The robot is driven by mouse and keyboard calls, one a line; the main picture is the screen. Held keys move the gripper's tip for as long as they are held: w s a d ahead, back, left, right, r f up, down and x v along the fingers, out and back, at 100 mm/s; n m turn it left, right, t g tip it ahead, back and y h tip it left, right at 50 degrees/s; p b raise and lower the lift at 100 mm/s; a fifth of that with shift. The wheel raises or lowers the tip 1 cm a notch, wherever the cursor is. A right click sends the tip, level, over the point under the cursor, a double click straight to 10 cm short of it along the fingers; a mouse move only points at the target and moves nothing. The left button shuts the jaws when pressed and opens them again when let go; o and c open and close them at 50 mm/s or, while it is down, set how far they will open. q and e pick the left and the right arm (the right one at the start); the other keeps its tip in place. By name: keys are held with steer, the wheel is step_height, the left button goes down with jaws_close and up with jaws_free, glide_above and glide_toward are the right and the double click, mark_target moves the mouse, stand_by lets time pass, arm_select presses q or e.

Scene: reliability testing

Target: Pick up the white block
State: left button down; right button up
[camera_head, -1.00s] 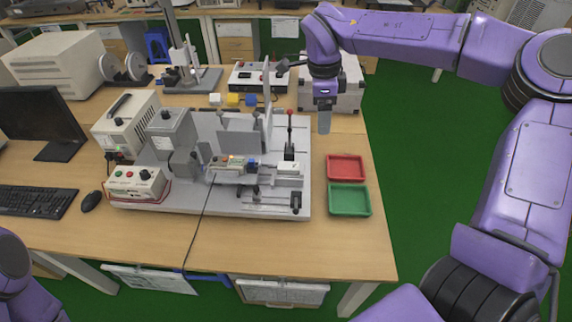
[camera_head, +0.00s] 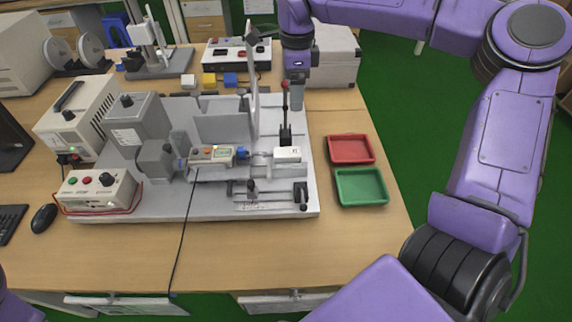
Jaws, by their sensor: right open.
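The white block (camera_head: 187,80) is a small cube on the table behind the test rig, at the left end of a short row with a yellow block (camera_head: 209,79) and a blue block (camera_head: 231,79). My right gripper (camera_head: 297,88) points down above the rig's back right corner, to the right of the row and apart from it. It is open and holds nothing that I can see; its fingers are small and seen edge-on. My left gripper is out of view; only a bit of my left arm shows at the lower left corner.
The grey test rig (camera_head: 225,205) fills the middle of the table, with an upright plate and a red-knobbed lever (camera_head: 285,95). A red tray (camera_head: 350,149) and a green tray (camera_head: 361,187) sit right of it. A button box (camera_head: 237,55) and a silver case (camera_head: 335,60) stand behind.

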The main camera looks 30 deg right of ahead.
steer(key=b, duration=0.8)
glide_above(289, 151)
steer(key=s, duration=0.1)
step_height(289, 151, down, 10)
steer(key=f, duration=0.7)
steer(key=w+f, duration=0.1)
steer(key=f, duration=0.2)
steer(key=shift+f, duration=0.4)
steer(key=shift+s, duration=0.1)
steer(key=c, duration=1.2)
